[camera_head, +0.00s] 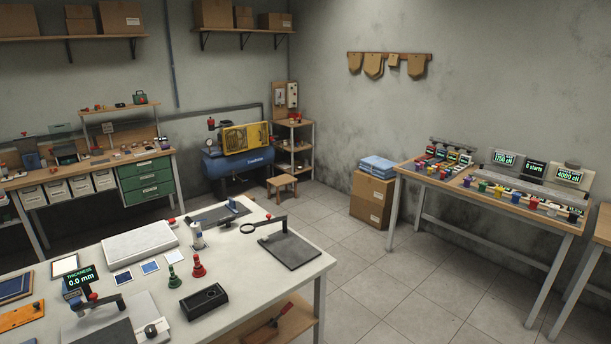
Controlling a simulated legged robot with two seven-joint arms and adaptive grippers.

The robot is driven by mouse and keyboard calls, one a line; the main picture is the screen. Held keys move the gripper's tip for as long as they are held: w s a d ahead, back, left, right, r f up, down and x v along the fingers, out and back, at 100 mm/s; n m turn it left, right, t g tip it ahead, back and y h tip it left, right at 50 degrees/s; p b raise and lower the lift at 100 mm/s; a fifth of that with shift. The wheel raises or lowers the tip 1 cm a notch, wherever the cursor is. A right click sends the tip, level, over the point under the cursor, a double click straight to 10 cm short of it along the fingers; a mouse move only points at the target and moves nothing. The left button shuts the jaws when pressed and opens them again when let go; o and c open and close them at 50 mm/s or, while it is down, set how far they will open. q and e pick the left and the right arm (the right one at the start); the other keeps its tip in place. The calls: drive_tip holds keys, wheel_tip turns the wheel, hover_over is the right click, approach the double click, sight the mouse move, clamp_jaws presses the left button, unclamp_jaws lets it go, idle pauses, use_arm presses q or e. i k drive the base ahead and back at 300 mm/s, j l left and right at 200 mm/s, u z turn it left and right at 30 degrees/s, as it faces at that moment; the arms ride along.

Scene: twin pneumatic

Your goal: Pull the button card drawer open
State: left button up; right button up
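No thing is clearly readable as the button card drawer. The workbench at the far left carries a green drawer unit (145,180) with 3 stacked drawers, which look shut. Beside it, under the same top, hangs a row of several pale drawers (80,185) with small labels too small to read. They also look shut. Neither of my grippers shows in the head view, so no gripper is seen near any drawer.
A white table (225,262) fills the near left, holding a thickness gauge (80,278), black tray (203,301) and magnifier stand (265,228). A blue compressor (237,162) and stool (282,187) stand behind. The tiled floor (400,285) is clear between the tables.

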sight(136, 168)
drive_tip(key=i+l+z, duration=0.25)
drive_tip(key=i+z, duration=0.2)
drive_tip(key=i, duration=0.2)
drive_tip(key=i+z, duration=0.4)
drive_tip(key=i, duration=0.3)
drive_tip(key=i+j+z, duration=0.2)
drive_tip(key=i+z, duration=0.25)
drive_tip(key=i, duration=0.2)
drive_tip(key=i+j+u, duration=0.15)
drive_tip(key=i+u, duration=0.35)
drive_tip(key=i, duration=0.15)
drive_tip(key=i+l+u, duration=0.1)
drive_tip(key=i+u, duration=0.4)
drive_tip(key=i, duration=0.15)
drive_tip(key=i+l+u, duration=0.35)
drive_tip(key=i+u, duration=0.15)
drive_tip(key=i, duration=0.15)
drive_tip(key=i+j+u, duration=0.3)
drive_tip(key=i+u, duration=0.15)
drive_tip(key=i, duration=0.25)
drive_tip(key=i+u, duration=0.4)
drive_tip(key=i, duration=0.35)
drive_tip(key=i+l+u, duration=0.2)
drive_tip(key=i+u, duration=0.25)
drive_tip(key=i, duration=0.25)
